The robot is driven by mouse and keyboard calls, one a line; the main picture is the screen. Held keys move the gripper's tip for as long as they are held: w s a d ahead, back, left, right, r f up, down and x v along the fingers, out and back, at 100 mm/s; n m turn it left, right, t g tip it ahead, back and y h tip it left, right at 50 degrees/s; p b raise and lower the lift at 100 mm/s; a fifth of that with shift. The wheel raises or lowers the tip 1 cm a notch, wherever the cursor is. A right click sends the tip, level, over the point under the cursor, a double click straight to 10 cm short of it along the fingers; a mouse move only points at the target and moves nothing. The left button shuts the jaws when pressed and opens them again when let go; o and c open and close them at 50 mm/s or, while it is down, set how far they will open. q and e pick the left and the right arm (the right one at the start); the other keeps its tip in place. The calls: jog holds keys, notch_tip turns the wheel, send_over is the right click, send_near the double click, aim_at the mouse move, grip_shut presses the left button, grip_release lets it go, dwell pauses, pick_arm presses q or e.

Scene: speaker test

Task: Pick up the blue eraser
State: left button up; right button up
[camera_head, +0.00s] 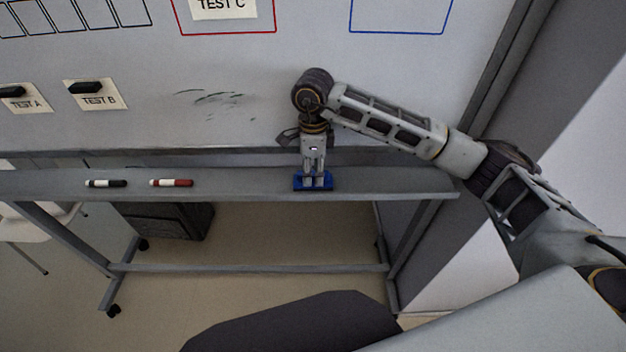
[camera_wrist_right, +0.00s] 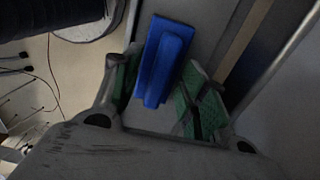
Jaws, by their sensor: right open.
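The blue eraser (camera_head: 299,182) lies on the whiteboard's tray ledge (camera_head: 240,184), right of the two markers. My right gripper (camera_head: 314,178) reaches down from above to it in the head view and partly covers it. In the right wrist view the blue eraser (camera_wrist_right: 160,62) shows between the two green-padded fingers of my right gripper (camera_wrist_right: 160,95). The fingers are open on either side of it, with a visible gap at least on the right side. Whether the left finger touches it I cannot tell. My left gripper is not in view.
A black marker (camera_head: 106,183) and a red marker (camera_head: 171,183) lie on the ledge to the left. The whiteboard (camera_head: 300,40) rises behind, with TEST A (camera_head: 25,103) and TEST B (camera_head: 97,100) labels and dark smudges. A dark cabinet (camera_head: 170,220) stands below the ledge.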

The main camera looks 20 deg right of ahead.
jog(key=shift+c, duration=1.1)
grip_shut()
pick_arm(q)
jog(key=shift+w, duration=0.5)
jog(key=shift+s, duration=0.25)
pick_arm(e)
jog(key=shift+r, duration=0.1)
